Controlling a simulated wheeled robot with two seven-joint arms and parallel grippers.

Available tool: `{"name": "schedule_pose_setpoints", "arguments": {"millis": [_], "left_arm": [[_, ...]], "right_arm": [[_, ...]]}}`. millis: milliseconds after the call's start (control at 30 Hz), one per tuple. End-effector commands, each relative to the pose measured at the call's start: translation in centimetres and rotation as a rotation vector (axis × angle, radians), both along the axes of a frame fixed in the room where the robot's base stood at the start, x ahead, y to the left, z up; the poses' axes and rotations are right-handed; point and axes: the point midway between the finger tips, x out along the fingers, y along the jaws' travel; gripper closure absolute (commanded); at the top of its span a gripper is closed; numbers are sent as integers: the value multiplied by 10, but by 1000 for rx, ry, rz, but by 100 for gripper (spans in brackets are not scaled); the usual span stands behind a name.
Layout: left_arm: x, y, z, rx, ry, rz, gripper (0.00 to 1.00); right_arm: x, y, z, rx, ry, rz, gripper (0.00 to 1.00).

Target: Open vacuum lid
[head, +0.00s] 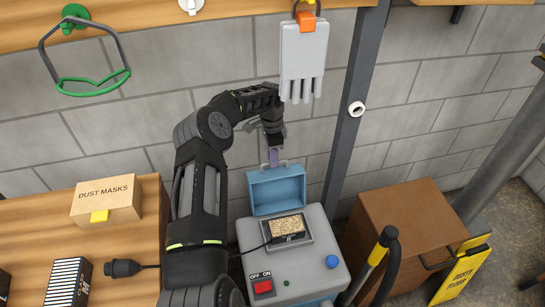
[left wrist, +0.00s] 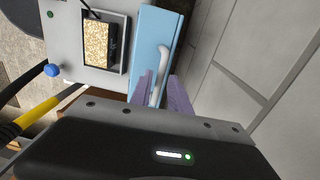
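The vacuum (head: 328,237) is a grey-topped box with blue sides. Its blue lid (head: 277,190) stands raised along the back edge, and the opening in the top shows tan, grainy stuff. The lid also shows in the left wrist view (left wrist: 147,40), with its pale curved handle (left wrist: 162,62). My left gripper (head: 272,157) is at the top of the lid, by the handle. Its purple fingers (left wrist: 160,88) lie on either side of the handle; I cannot tell whether they press on it. My right gripper is not in view.
A wooden bench with a dust masks box (head: 107,202) is at the left. A brown cabinet (head: 405,235) and a yellow sign (head: 463,268) stand at the right. A dark post (head: 352,120) rises behind the vacuum.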

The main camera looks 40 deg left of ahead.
Motion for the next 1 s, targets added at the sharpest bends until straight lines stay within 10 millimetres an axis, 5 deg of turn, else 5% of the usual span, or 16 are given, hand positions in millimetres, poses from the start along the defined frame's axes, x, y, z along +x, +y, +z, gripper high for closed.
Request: {"name": "schedule_pose_setpoints", "arguments": {"millis": [267, 1000], "left_arm": [[0, 0, 0, 0, 0, 0, 100], [0, 0, 1, 1, -1, 0, 100]], "right_arm": [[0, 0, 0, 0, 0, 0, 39], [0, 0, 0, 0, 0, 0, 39]]}}
